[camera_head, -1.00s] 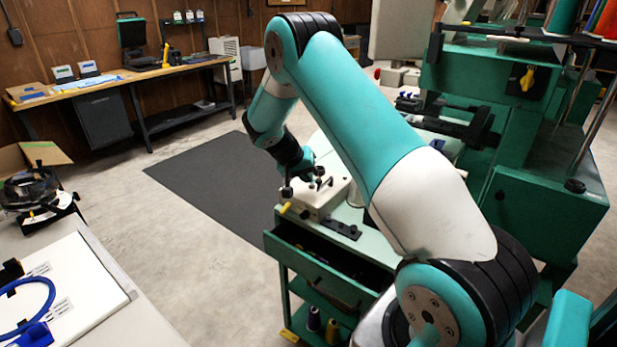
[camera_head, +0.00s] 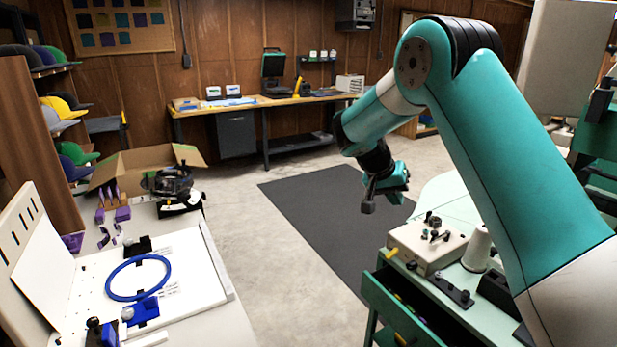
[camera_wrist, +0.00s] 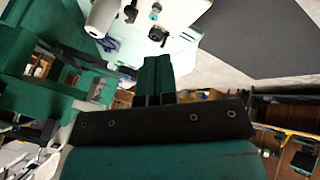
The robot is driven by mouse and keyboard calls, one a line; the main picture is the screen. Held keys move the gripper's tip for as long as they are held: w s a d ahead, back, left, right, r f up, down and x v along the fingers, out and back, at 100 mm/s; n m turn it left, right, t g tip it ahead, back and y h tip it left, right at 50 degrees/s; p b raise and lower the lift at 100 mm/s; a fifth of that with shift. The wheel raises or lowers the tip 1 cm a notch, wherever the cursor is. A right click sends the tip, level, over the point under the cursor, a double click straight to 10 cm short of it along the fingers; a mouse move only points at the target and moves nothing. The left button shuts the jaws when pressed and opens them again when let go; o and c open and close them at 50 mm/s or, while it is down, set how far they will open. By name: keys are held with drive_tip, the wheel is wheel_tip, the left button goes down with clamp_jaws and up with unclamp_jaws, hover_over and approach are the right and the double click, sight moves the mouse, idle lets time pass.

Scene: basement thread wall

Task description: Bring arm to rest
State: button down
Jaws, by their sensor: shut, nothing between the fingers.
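My gripper (camera_head: 384,196) hangs from the raised teal and white arm in the head view. It is in the air above the dark floor mat, to the upper left of the cream box on the green cart. In the wrist view my gripper's two green fingers (camera_wrist: 158,62) lie side by side with no gap that holds anything. Nothing is in the gripper, and it touches nothing that I can see.
The green cart (camera_head: 392,316) with an open drawer carries a cream box (camera_head: 428,247) and a thread cone (camera_head: 478,248). A left worktable holds a blue hoop (camera_head: 110,278) on a white board (camera_head: 190,262). The dark mat (camera_head: 310,205) is clear. A wooden bench (camera_head: 230,106) stands at the back wall.

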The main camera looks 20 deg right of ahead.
drive_tip(key=s+a+r+n+t+y, duration=0.1)
drive_tip(key=s+a+r+n+y, duration=0.3)
drive_tip(key=a, duration=0.5)
drive_tip(key=s+a+r+n+t+y, duration=0.1)
drive_tip(key=s+a+r+n+y, duration=0.15)
drive_tip(key=s+a+n, duration=0.4)
drive_tip(key=s+a+r+n+y, duration=0.1)
drive_tip(key=s+a+n+y, duration=0.1)
drive_tip(key=s+a, duration=0.5)
drive_tip(key=s+a+r+n+g+y, duration=0.1)
drive_tip(key=s+a+n, duration=0.3)
drive_tip(key=s, duration=1)
drive_tip(key=a+r+y, duration=0.1)
drive_tip(key=a, duration=0.2)
drive_tip(key=shift+a+r+g, duration=0.15)
drive_tip(key=shift+a+g, duration=0.15)
drive_tip(key=shift+a, duration=0.05)
